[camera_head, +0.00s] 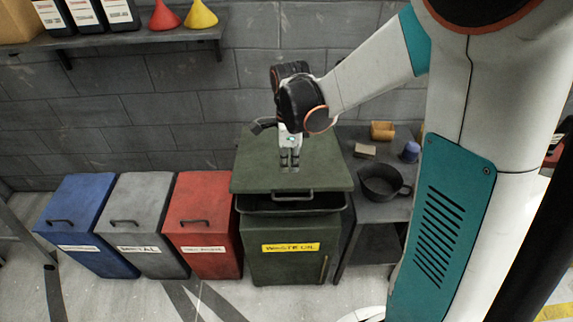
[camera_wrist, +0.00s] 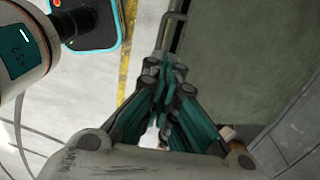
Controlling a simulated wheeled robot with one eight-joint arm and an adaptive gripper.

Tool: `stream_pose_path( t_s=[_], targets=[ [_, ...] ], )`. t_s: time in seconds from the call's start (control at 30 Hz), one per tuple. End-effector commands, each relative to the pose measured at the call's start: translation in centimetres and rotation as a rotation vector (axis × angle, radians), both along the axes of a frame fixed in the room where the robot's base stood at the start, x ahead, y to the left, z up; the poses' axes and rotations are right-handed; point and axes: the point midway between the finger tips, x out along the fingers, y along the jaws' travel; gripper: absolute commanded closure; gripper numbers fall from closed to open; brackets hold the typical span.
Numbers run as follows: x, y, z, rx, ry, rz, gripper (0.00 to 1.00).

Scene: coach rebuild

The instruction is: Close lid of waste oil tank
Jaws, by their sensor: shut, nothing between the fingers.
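The green waste oil tank (camera_head: 292,262) with a yellow label stands on the floor against the wall. Its green lid (camera_head: 255,180) is above the dark rim, and a gap shows between the lid's front edge and the tank. A handle (camera_head: 292,196) sits at that front edge. My gripper (camera_head: 289,168) is shut and empty over the lid, its fingers pointing down; whether they touch it I cannot tell. In the wrist view my gripper (camera_wrist: 168,85) has the green lid (camera_wrist: 235,60) to its right and the handle (camera_wrist: 170,32) just beyond its fingertips.
Blue (camera_head: 80,215), grey (camera_head: 140,215) and red (camera_head: 203,215) bins stand left of the tank. A dark table (camera_head: 382,212) with a pan (camera_head: 383,182) is at its right. A shelf (camera_head: 130,42) with bottles and funnels hangs on the wall.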

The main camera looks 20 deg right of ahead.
Motion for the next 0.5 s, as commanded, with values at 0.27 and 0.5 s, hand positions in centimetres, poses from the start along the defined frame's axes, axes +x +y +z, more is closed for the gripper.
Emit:
stream_pose_path(
  t_s=[0.27, 0.5],
  targets=[
    [-0.1, 0.1, -5.7, 0.000, -0.001, 0.000, 1.00],
    [-0.2, 0.1, -9.9, -0.001, -0.001, 0.000, 1.00]
  ],
)
